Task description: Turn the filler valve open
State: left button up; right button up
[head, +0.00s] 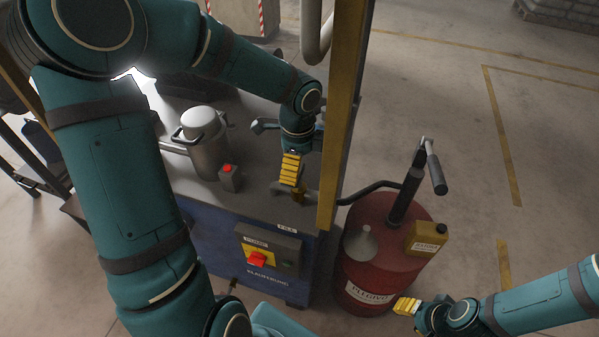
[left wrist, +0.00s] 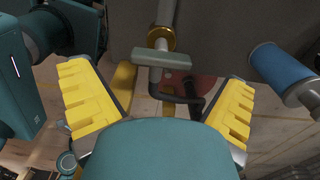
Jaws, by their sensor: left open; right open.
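The filler valve (head: 298,196) is a small brass fitting with a grey handle, at the right front of the bench top near the FILL label. My left gripper (head: 290,171) is just above it, fingers pointing down, partly covering it. In the left wrist view the valve's brass collar (left wrist: 161,39) and grey crossbar handle (left wrist: 162,59) show beyond and between the open yellow fingers (left wrist: 160,100). I see no contact with the handle. My right gripper (head: 406,306) is at the lower right, beside the red drum; whether anything is between its fingers is too small to tell.
A yellow post (head: 343,120) stands close right of my left gripper. A red drum (head: 378,262) with a pump, funnel and yellow can stands right of the bench; a black hose runs toward the valve. A metal pot (head: 211,155) and red-button box (head: 230,177) are left.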

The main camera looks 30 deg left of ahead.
aim_at(299, 179)
pick_arm(q)
jog(key=shift+f+b, duration=0.3)
jog(key=shift+f, duration=1.35)
jog(key=c, duration=1.1)
jog(key=shift+c, duration=0.2)
